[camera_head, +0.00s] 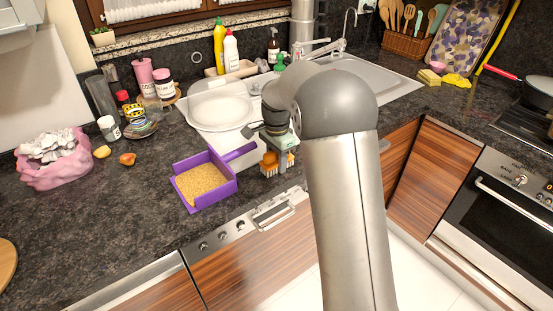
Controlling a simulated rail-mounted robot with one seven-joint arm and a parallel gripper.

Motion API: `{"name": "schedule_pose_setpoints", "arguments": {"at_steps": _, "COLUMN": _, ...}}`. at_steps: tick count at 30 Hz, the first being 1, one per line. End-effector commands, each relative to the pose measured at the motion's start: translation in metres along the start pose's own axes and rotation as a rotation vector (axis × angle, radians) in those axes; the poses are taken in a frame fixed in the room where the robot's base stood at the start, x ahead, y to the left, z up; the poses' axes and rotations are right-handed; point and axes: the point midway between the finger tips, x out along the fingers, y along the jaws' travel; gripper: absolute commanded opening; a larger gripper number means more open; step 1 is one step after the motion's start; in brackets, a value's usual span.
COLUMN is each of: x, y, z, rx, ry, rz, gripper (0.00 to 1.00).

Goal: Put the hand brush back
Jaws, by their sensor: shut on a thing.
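My gripper (279,147) points down over the front edge of the counter, just below the sink area. It is shut on an orange hand brush (268,168) with pale bristles at its lower end. The gripper covers the brush's upper part, and I cannot tell whether the bristles touch the counter. A purple dustpan (232,188) lies on the counter just left of the brush. Its inside is filled by a tan, grainy surface, and its handle points up and right toward the gripper.
White plates (220,108) sit behind the dustpan, with a yellow bottle (219,45) and a white bottle (231,52) farther back. Jars, a small plate (140,130) and a pink bag (52,176) stand left.

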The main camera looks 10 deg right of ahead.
Motion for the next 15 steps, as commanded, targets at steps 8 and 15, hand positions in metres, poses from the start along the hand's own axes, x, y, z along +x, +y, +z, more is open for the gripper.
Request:
{"name": "schedule_pose_setpoints", "arguments": {"at_steps": 8, "x": 0.0034, "y": 0.0000, "z": 0.0002, "rx": 0.000, "ry": 0.000, "rz": 0.000, "gripper": 0.22}}
{"name": "schedule_pose_setpoints", "arguments": {"at_steps": 15, "x": 0.0026, "y": 0.0001, "z": 0.0002, "rx": 0.000, "ry": 0.000, "rz": 0.000, "gripper": 0.62}}
